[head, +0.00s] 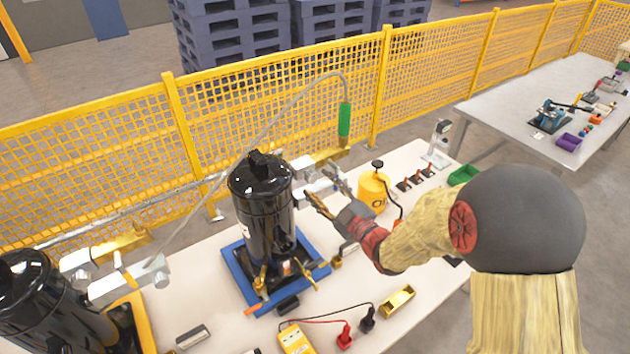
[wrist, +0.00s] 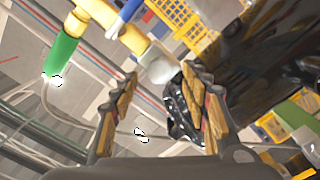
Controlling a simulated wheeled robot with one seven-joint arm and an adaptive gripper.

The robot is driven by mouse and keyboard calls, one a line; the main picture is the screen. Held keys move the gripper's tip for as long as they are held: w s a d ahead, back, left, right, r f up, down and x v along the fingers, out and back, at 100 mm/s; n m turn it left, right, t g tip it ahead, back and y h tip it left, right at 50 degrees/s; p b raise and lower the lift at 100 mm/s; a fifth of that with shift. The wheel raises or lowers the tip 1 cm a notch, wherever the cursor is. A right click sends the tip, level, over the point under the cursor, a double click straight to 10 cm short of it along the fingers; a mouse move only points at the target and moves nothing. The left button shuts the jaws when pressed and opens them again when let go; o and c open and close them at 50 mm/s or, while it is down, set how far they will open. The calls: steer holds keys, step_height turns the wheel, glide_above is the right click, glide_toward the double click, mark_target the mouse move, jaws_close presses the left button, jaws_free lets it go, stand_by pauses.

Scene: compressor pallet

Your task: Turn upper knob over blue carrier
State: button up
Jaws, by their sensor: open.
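The black compressor (head: 262,205) stands upright on the blue carrier (head: 238,272). At its upper right side are an upper pale fitting (head: 302,163) with a brass bar (head: 328,156) and a lower silver fitting (head: 303,192). My gripper (head: 322,185) is open beside these fittings, its fingers partly covering the lower one. In the wrist view my gripper (wrist: 160,72) has both fingers spread, with a pale round knob (wrist: 162,69) beyond and between the tips. I see no clear contact. Which knob this is, upper or lower, I cannot tell for sure.
A green-handled hose (head: 344,120) hangs by the brass bar. A yellow canister (head: 372,191) stands just right of my gripper. A second black compressor (head: 35,300) is at the left. A yellow meter (head: 295,340) lies at the front. Yellow fencing (head: 270,85) runs behind.

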mark_target(313, 179)
steer(key=shift+x, duration=1.8)
steer(key=shift+c, duration=0.4)
steer(key=c, duration=1.1)
